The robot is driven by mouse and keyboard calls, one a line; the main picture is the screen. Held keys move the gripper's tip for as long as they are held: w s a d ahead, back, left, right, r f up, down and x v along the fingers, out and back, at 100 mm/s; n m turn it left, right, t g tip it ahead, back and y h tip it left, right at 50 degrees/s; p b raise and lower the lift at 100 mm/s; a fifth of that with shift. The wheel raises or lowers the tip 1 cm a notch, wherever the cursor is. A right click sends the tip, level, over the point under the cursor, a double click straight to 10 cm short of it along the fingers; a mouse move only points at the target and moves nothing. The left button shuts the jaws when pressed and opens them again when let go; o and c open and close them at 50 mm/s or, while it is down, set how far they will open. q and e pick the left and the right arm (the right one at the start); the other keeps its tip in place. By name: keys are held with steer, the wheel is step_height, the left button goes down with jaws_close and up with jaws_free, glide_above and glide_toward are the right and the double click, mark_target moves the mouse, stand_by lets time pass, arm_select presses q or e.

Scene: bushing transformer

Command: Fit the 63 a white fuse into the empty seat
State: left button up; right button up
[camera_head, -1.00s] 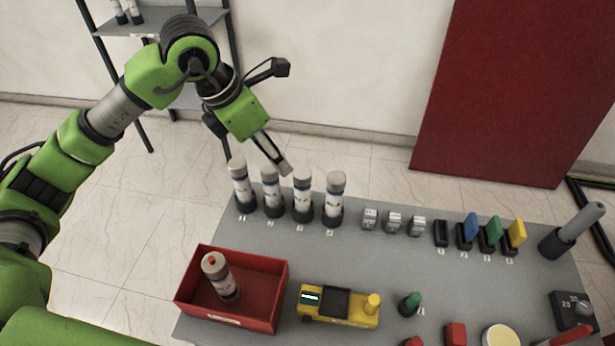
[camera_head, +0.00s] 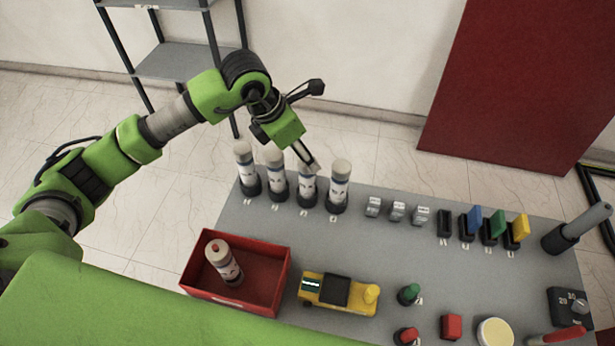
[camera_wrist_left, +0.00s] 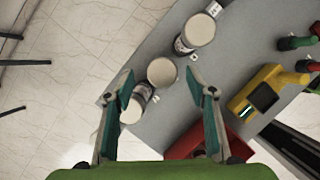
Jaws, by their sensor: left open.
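A row of several white capped cylinders stands upright in black bases along the table's back left; one is the rightmost cylinder (camera_head: 339,182). Right of them, blue (camera_head: 474,219), green (camera_head: 497,221) and yellow (camera_head: 520,227) pieces stand in black holders. The black holder (camera_head: 444,223) left of these shows no piece. I cannot make out a fuse marked 63 A. My left gripper (camera_head: 312,166) is open above the cylinders, near the two right ones. In the left wrist view, a white cap (camera_wrist_left: 162,71) shows between its open fingers (camera_wrist_left: 160,88). My right gripper is not in view.
A red tray (camera_head: 207,286) at the front left holds a tilted, red-topped white cylinder (camera_head: 224,262). A shelf (camera_head: 172,60) stands behind.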

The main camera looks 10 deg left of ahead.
mark_target(307, 181)
arm_select(q)
steer(key=x, duration=0.1)
steer(key=p+x, duration=0.1)
steer(key=x, duration=0.1)
steer(key=shift+s+d+f, duration=0.1)
steer(key=shift+s, duration=0.1)
steer(key=shift+w+f, duration=0.2)
steer(key=shift+f, duration=0.15)
steer(key=shift+s+r, duration=0.1)
jaws_close()
steer(key=shift+r, duration=0.15)
